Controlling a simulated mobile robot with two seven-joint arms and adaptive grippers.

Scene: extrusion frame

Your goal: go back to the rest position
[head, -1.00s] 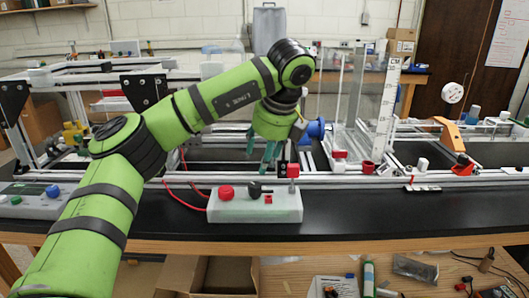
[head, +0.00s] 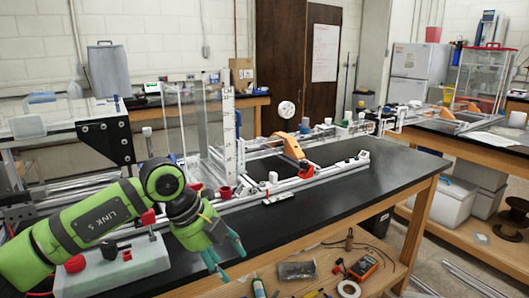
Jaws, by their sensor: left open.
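My left arm comes in from the left, low in the head view, and its green links cross the near left end of the bench. My left gripper (head: 218,262) has teal fingers that point down over the bench's front edge. The fingers are apart with nothing between them. A white control box (head: 140,262) with red and black knobs sits just left of the gripper, partly behind the arm. My right gripper does not show.
The extrusion frame (head: 335,172) runs along the black bench top (head: 330,205), with an orange bracket (head: 292,152) on it. A lower wooden shelf holds a multimeter (head: 363,267) and loose tools.

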